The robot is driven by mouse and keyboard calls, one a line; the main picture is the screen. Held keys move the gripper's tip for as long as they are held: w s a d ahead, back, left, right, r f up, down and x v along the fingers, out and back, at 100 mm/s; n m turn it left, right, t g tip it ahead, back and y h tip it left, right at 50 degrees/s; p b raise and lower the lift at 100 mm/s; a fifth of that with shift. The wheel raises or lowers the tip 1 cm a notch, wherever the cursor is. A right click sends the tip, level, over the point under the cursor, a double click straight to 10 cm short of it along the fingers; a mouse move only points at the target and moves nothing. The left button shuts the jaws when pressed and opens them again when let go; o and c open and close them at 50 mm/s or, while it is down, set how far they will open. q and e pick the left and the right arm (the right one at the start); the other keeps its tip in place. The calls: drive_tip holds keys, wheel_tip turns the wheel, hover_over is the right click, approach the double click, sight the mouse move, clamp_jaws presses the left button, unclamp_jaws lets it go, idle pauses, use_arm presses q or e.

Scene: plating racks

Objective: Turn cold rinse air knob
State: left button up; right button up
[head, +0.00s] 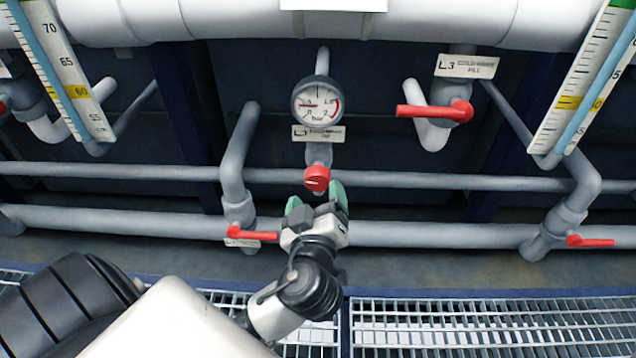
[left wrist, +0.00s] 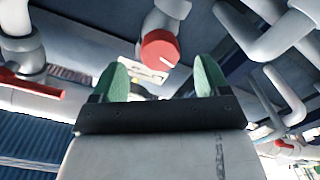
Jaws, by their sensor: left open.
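A round red knob (head: 317,178) with a white pointer line sits on the grey pipe under a pressure gauge (head: 318,101). A label plate (head: 319,133) lies between gauge and knob; its small text is hard to read. My left gripper (head: 318,199) has green fingertips and is just below the knob in the head view, fingers apart. In the left wrist view the red knob (left wrist: 160,49) shows beyond and between the two open green fingers (left wrist: 161,80), with no visible contact. My right gripper is not in view.
Red lever handles sit at the upper right (head: 433,111), lower left (head: 252,234) and lower right (head: 590,241). Grey horizontal pipes (head: 450,181) cross behind the gripper. A metal grating (head: 480,325) lies below. Scaled level tubes stand at both sides.

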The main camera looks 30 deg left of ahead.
sight(317, 184)
use_arm(q)
drive_tip(key=b+x, duration=0.1)
drive_tip(key=x, duration=0.4)
drive_tip(key=shift+w, duration=0.2)
drive_tip(key=c, duration=0.9)
